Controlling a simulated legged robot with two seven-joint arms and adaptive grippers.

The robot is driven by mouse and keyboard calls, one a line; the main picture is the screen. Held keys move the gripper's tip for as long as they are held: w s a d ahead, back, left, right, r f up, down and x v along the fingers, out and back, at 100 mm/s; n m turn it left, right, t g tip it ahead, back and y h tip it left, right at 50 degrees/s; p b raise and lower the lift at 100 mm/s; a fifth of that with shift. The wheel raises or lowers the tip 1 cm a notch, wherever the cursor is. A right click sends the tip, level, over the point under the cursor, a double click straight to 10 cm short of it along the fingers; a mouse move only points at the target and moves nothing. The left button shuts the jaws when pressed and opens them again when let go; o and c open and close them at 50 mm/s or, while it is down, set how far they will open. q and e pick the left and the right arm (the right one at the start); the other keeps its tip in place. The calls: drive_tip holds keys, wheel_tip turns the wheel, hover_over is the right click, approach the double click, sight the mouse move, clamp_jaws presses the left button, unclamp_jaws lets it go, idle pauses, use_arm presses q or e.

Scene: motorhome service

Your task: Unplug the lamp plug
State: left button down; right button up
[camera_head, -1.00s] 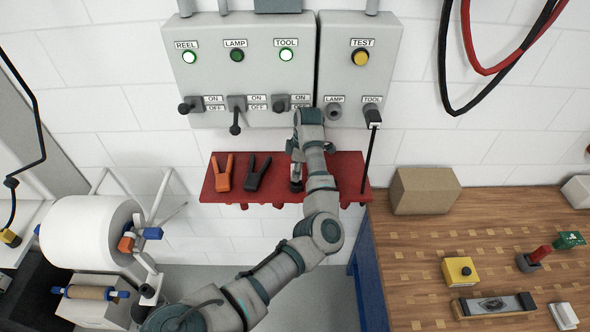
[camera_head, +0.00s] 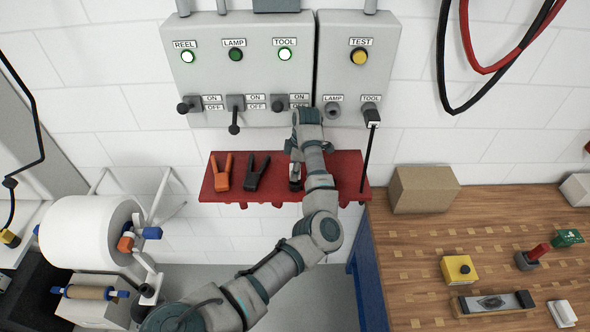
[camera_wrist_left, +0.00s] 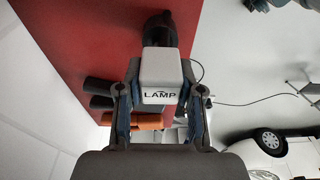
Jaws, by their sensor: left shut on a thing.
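The lamp plug (camera_wrist_left: 160,72) is a pale block marked LAMP with a dark end, in the left wrist view. My left gripper (camera_wrist_left: 160,88) is shut on it, one finger on each side. In the head view the left gripper (camera_head: 296,172) is at the red shelf (camera_head: 335,178), below the grey panel (camera_head: 240,70). The arm largely hides the plug there, and I cannot tell whether the plug touches the shelf. The LAMP socket (camera_head: 333,109) on the panel's right box shows no plug in it. My right gripper is not in view.
A plug with a dark cable sits in the TOOL socket (camera_head: 371,113), right of the LAMP socket. Orange (camera_head: 223,172) and black (camera_head: 256,173) clamps are on the shelf, left of my gripper. A cardboard box (camera_head: 424,190) stands on the wooden bench (camera_head: 410,270).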

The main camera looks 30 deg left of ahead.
use_arm(q)
drive_tip(key=shift+f+b, duration=0.6)
drive_tip(key=shift+f, duration=0.85)
drive_tip(key=c, duration=0.7)
unclamp_jaws()
drive_tip(key=shift+o, duration=0.2)
